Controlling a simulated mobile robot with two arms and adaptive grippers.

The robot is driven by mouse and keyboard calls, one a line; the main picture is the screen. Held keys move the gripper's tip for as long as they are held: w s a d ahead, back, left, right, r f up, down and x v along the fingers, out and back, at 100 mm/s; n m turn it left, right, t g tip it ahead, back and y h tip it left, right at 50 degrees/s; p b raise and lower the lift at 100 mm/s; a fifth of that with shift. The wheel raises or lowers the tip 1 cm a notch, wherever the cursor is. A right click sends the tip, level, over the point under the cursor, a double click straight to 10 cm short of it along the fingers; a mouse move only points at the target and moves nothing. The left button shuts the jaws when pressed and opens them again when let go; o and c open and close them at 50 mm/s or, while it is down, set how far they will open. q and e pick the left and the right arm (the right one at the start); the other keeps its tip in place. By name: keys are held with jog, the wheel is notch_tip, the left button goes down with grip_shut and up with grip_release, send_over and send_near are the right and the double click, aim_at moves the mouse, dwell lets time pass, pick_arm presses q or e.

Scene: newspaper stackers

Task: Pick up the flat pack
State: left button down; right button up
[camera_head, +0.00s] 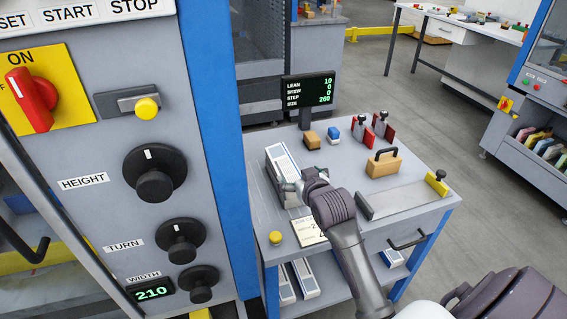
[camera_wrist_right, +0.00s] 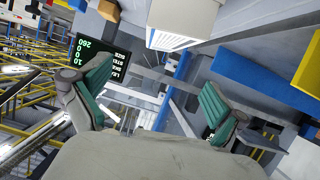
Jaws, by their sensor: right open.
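A white stack with blue strips (camera_head: 284,160), which looks like the flat pack, lies on the grey cart top (camera_head: 335,170). My right gripper (camera_head: 291,187) is at its near end, partly in front of it. I cannot tell whether they touch. In the right wrist view a white layered stack (camera_wrist_right: 174,28) shows at the top, beyond the open green-padded fingers of the right gripper (camera_wrist_right: 157,78). Nothing is between the fingers. My left gripper is not in view.
A display (camera_head: 307,88) stands at the cart's back. Stamps (camera_head: 372,130), a wooden block with a handle (camera_head: 383,162) and a metal bar (camera_head: 400,200) occupy its right side. A yellow button (camera_head: 275,238) is in front. A large control panel (camera_head: 110,220) fills the left.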

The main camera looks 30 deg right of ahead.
aim_at(286, 167)
jog(key=x, duration=0.6)
jog(key=shift+f, duration=0.15)
jog(key=x, duration=0.5)
jog(key=shift+a+f+b, duration=0.3)
jog(key=shift+f, duration=0.15)
jog(key=shift+s, duration=0.1)
jog(key=shift+r, duration=0.1)
jog(key=c, duration=1.6)
